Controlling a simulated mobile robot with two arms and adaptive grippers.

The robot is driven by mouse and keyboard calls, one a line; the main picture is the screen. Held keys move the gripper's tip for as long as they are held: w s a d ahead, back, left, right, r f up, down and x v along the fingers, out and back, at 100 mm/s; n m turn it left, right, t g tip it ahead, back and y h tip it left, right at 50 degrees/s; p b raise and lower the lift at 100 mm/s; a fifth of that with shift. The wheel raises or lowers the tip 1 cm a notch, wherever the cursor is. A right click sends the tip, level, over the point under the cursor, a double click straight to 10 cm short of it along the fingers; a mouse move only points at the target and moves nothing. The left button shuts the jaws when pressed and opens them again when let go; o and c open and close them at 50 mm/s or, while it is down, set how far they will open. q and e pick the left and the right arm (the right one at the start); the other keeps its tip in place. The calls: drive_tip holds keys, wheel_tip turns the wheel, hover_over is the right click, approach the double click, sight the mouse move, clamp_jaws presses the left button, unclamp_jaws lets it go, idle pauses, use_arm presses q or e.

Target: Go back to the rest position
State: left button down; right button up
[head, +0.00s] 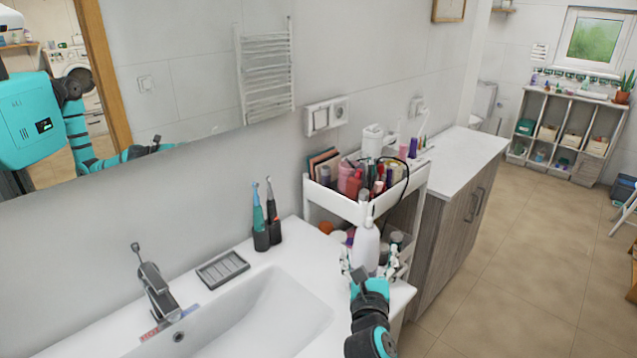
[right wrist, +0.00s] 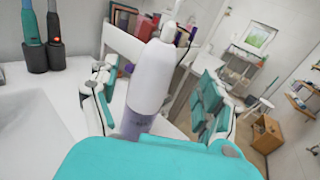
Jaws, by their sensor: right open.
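The right wrist view shows the bottle (right wrist: 150,82) between the spread fingers of the gripper (right wrist: 158,95), with a visible gap at least on the right side. The bottle's base is hidden behind the gripper body. My left gripper does not show directly; part of my body shows only in the mirror.
A white cart (head: 335,200) full of cosmetics stands just behind the bottle. Two electric toothbrushes (head: 265,225) in a dark holder, a soap dish (head: 222,269) and a faucet (head: 155,288) are to the left. A wooden cabinet (head: 452,220) stands at right; the floor beyond is clear.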

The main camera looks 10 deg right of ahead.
drive_tip(key=s+a+r+n+t+y, duration=0.3)
drive_tip(key=s+r+n+t+y, duration=0.25)
drive_tip(key=n, duration=0.55)
drive_tip(key=s+a+f+n+g+y, duration=0.1)
drive_tip(key=s+a+n+g+y, duration=0.45)
drive_tip(key=n, duration=0.75)
drive_tip(key=s+a+f+n+g+y, duration=0.4)
drive_tip(key=s+f+n+g, duration=0.15)
drive_tip(key=f+n, duration=0.4)
drive_tip(key=s+d+f+n+g+h, duration=0.7)
drive_tip(key=s+d+f+g+h, duration=0.3)
drive_tip(key=s+d+f, duration=0.65)
wheel_tip(320, 180, down, 23)
drive_tip(key=s+a, duration=0.2)
drive_tip(key=s, duration=0.1)
drive_tip(key=s+d+f, duration=0.1)
drive_tip(key=s+f, duration=0.7)
drive_tip(key=s+d+f, duration=0.2)
drive_tip(key=s+f, duration=0.6)
drive_tip(key=shift+s+d+f+g+h, duration=0.25)
drive_tip(key=shift+s+f+g+h, duration=0.1)
drive_tip(key=shift+f+g, duration=0.1)
